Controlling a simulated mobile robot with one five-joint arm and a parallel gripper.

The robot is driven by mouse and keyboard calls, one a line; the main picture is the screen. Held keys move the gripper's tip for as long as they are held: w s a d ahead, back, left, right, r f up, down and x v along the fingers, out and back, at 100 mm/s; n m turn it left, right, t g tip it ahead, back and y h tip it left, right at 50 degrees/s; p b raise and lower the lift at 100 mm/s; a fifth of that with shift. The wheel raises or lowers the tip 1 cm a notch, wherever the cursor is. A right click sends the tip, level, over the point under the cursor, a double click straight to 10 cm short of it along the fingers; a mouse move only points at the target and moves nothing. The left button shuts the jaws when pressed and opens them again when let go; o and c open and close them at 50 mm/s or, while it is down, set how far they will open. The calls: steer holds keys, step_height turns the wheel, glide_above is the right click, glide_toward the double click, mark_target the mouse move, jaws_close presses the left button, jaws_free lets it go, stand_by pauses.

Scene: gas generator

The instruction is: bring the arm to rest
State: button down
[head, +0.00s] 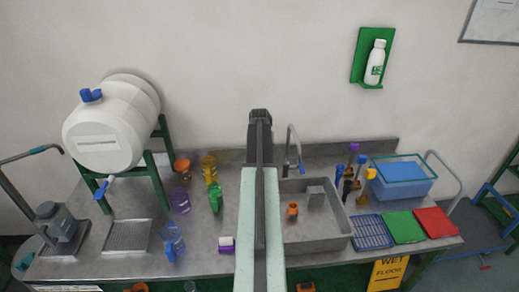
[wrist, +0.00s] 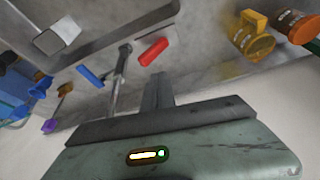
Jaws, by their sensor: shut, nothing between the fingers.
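My arm reaches straight out over the middle of the counter in the head view, its pale green link coming up from the bottom edge. The dark end with my gripper (head: 260,115) is in front of the wall behind the counter, just left of the tap. In the wrist view my gripper (wrist: 157,90) is shut, its dark fingers together and empty. The picture there appears upside down, with the wall low in the frame. The part of the counter beneath my arm is hidden in the head view.
The tap (head: 293,148) and sink (head: 340,243) are close on the right. A green jug (head: 215,198) and yellow jug (head: 209,168) stand left of my arm. A white barrel (head: 110,125) is on a green stand farther left. The wall above is clear near my gripper.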

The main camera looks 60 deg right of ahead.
steer(key=v, duration=0.1)
steer(key=p+v, duration=0.1)
steer(key=v, duration=0.1)
steer(key=shift+s+d, duration=0.15)
steer(key=shift+s, duration=0.15)
